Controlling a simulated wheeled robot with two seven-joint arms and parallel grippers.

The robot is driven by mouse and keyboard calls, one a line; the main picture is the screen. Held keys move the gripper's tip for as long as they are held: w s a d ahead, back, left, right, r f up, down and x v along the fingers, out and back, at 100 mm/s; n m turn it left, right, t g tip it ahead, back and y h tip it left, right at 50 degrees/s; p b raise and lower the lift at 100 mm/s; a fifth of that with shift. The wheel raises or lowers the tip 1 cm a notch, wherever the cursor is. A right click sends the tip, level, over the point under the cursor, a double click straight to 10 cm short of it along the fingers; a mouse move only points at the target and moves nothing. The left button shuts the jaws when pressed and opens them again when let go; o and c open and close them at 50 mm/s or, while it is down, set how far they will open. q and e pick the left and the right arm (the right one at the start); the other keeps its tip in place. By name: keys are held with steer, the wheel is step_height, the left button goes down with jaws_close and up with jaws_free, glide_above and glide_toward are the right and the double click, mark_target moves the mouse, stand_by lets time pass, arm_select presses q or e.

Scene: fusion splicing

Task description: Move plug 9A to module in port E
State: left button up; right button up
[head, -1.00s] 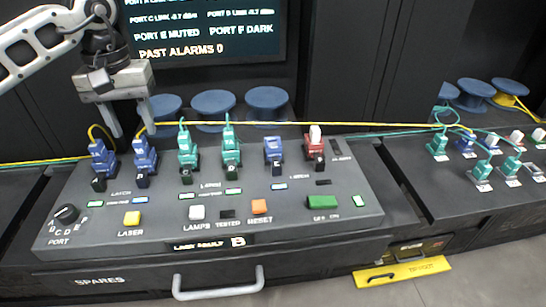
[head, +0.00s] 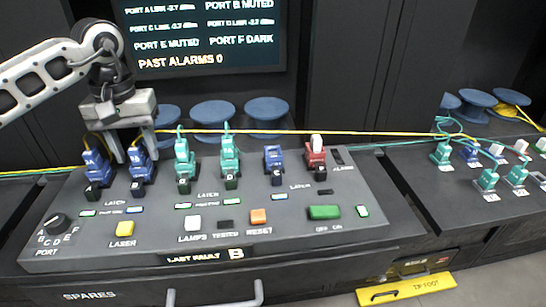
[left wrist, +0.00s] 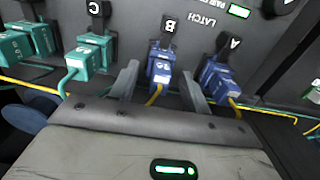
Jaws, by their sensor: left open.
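A row of port modules stands on the sloped panel. The blue module at port B (head: 143,183) carries a blue plug (head: 138,158) with a yellow cable; the plug also shows in the left wrist view (left wrist: 160,72). No plug number is legible, so I cannot tell which is 9A. The blue module in port E (head: 275,160) shows no cable. My left gripper (head: 135,155) is open, its fingers on either side of the port B plug, from behind. In the left wrist view the fingers (left wrist: 160,80) straddle that plug, apparently without closing on it. My right gripper is not in view.
Another blue plug with a yellow cable stands at port A (head: 95,163), close beside my gripper. Teal plugs fill ports C (head: 184,155) and D (head: 229,155); a red module (head: 315,155) stands at F. A yellow cable (head: 350,132) runs behind the row. The screen (head: 200,35) reads port B muted.

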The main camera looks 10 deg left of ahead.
mark_target(135, 147)
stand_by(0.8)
arm_select(q)
jaws_close()
steer(key=shift+r, duration=0.1)
steer(key=shift+r+p, duration=2.5)
steer(key=shift+r, duration=0.4)
steer(key=shift+d+f, duration=0.1)
